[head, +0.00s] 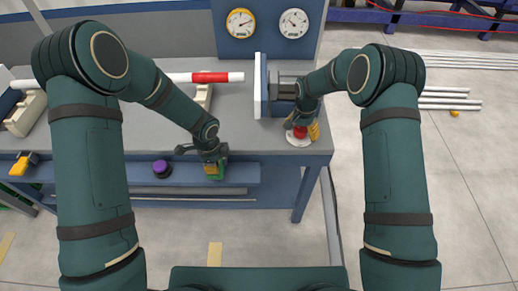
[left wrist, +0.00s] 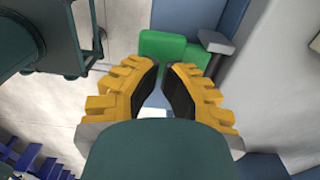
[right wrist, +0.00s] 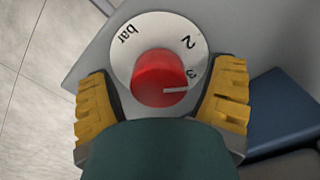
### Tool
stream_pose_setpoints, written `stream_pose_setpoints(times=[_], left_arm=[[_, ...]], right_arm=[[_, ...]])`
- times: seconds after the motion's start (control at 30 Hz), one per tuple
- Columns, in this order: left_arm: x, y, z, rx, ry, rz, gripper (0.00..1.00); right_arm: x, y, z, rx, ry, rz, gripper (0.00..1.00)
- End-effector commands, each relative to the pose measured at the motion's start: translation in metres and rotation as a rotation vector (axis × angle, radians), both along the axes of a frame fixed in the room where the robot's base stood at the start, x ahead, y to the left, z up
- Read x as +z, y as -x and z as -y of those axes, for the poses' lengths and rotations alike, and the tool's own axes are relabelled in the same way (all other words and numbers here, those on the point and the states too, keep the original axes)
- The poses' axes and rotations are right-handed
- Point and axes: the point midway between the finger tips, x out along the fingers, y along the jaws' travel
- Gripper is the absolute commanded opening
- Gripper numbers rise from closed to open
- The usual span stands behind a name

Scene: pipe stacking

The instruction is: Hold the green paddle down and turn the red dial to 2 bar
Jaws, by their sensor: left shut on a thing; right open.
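The green paddle (head: 221,172) is at the bench's front edge in the head view. In the left wrist view the green paddle (left wrist: 175,50) shows at the fingertips. My left gripper (head: 213,168) is shut on it, its yellow fingers (left wrist: 162,75) still somewhat apart. The red dial (head: 300,132) sits on a white disc at the bench's right end. In the right wrist view the red dial (right wrist: 158,78) stands between the fingers, its white mark just below the 3; "2" and "bar" also show. My right gripper (right wrist: 168,100) is open around the dial, with gaps visible.
A yellow-rimmed gauge (head: 240,22) and a white gauge (head: 292,23) are on the blue back panel. A white pipe with a red band (head: 210,77) lies across the bench. A purple knob (head: 161,167) is on the front edge. A white upright plate (head: 260,86) stands left of my right gripper.

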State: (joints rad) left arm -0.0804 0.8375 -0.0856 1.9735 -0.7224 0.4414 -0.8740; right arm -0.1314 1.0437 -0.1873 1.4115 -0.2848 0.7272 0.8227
Motion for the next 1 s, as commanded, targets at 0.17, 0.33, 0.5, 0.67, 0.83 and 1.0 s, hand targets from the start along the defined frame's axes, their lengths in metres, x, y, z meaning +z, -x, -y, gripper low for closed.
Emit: stream_pose_setpoints(times=[0.17, 0.33, 0.5, 0.67, 0.83, 1.0], left_arm=[[0.000, 0.000, 0.000, 0.000, 0.000, 0.000, 0.00], [0.000, 0.000, 0.000, 0.000, 0.000, 0.000, 0.00], [0.000, 0.000, 0.000, 0.000, 0.000, 0.000, 0.00], [0.000, 0.000, 0.000, 0.000, 0.000, 0.000, 0.00], [0.000, 0.000, 0.000, 0.000, 0.000, 0.000, 0.00], [0.000, 0.000, 0.000, 0.000, 0.000, 0.000, 0.00]], right_arm=[[0.011, -0.001, 0.000, 0.000, 0.000, 0.002, 0.83], [0.026, 0.000, 0.000, 0.000, 0.000, 0.001, 0.83], [0.038, 0.000, 0.000, 0.001, 0.000, 0.001, 0.83], [0.040, 0.000, 0.000, 0.001, 0.000, 0.000, 0.83], [0.040, 0.000, 0.000, -0.019, 0.001, -0.001, 0.83], [0.040, 0.000, -0.001, -0.221, 0.002, 0.001, 0.83]])
